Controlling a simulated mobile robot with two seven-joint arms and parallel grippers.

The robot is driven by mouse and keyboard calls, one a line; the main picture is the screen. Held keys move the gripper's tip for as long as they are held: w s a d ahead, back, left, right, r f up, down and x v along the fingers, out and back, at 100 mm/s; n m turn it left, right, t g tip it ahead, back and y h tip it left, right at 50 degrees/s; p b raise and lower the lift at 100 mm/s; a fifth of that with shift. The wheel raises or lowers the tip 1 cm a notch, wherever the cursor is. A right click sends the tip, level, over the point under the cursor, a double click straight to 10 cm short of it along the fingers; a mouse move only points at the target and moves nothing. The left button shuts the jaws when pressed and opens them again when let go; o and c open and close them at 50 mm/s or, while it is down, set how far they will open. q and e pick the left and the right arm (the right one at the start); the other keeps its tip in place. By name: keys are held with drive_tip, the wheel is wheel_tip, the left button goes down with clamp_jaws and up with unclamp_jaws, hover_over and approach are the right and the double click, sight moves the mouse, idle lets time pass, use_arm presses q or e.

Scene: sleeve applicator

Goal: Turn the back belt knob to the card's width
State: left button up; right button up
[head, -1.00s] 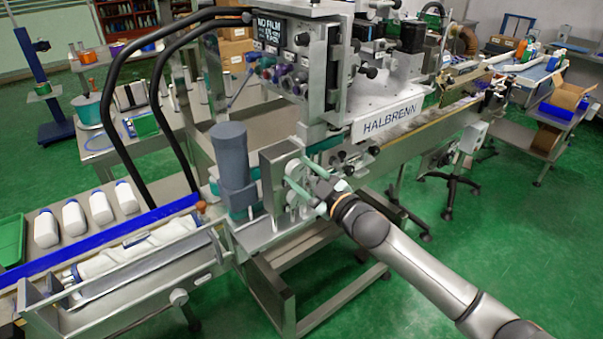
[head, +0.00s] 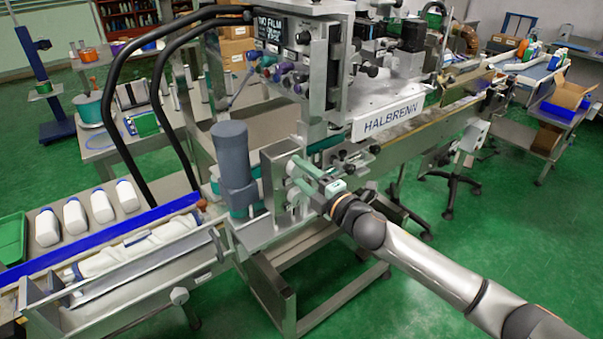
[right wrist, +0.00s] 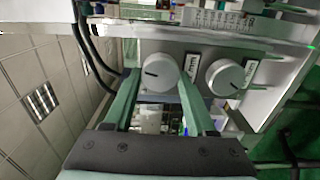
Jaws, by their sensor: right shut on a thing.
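My right gripper (head: 303,174) reaches the upright metal plate on the near side of the HALBRENN machine (head: 387,118). In the right wrist view its two green fingers (right wrist: 157,72) are shut on a round grey knob (right wrist: 157,78) with a dark pointer line. A second, similar knob (right wrist: 226,77) sits beside it on the same panel, free of the fingers. Each knob has a small label next to it; I cannot read the labels or tell from them which knob is the back one. I cannot make out the card. My left gripper is not in view.
A grey motor cylinder (head: 234,155) stands just left of the knob plate. The machine's metal stand (head: 310,285) is below my right arm. The green floor at the lower right is mostly clear.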

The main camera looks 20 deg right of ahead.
drive_tip(key=n, duration=0.3)
drive_tip(key=shift+f+n, duration=0.1)
drive_tip(key=shift+n, duration=0.3)
drive_tip(key=n, duration=0.4)
drive_tip(key=shift+d+n, duration=0.1)
drive_tip(key=shift+n, duration=0.2)
drive_tip(key=n, duration=0.8)
drive_tip(key=shift+w+d, duration=0.1)
drive_tip(key=n, duration=0.3)
drive_tip(key=shift+f+n, duration=0.1)
drive_tip(key=shift+n, duration=0.3)
drive_tip(key=n, duration=0.4)
drive_tip(key=shift+d, duration=0.1)
drive_tip(key=n, duration=0.4)
drive_tip(key=shift+n, duration=1.9)
